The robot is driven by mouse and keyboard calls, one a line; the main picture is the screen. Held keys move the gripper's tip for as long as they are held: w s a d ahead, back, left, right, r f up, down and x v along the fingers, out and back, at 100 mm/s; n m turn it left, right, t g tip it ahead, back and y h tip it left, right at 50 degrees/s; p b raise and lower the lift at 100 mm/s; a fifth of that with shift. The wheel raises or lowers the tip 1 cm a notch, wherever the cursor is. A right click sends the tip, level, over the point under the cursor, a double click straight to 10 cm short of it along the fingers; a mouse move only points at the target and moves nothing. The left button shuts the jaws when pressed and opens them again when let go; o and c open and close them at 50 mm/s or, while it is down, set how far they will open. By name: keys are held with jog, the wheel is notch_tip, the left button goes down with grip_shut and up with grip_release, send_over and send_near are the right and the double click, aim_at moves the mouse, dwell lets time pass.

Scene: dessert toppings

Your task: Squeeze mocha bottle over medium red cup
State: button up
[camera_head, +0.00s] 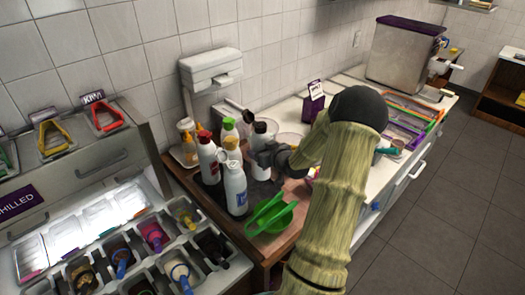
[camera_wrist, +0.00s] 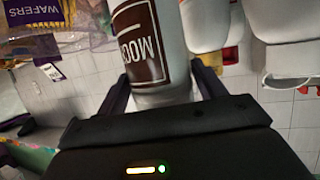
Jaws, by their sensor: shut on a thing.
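The mocha bottle (camera_wrist: 150,50) is white with a brown label whose letters read upside down in the wrist view. My gripper (camera_wrist: 163,86) is shut on it, one dark finger on each side. In the head view, the bottle (camera_head: 259,138) is at the end of my gripper (camera_head: 264,153), among other bottles at the back of the counter. It looks roughly upright there, and I cannot tell whether its base is clear of the counter. I cannot make out a medium red cup in either view.
White bottles with red (camera_head: 208,160) and yellow (camera_head: 235,185) tops stand close to the left. A green scoop or bowl (camera_head: 271,213) lies in front. A purple wafers box (camera_head: 313,101) stands to the right. Topping bins (camera_head: 155,237) are at the lower left.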

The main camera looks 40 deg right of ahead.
aim_at(264, 133)
jog(key=shift+w+r, duration=0.1)
jog(key=shift+r, duration=0.1)
jog(key=shift+r+p, duration=2.65)
jog(key=shift+r, duration=0.8)
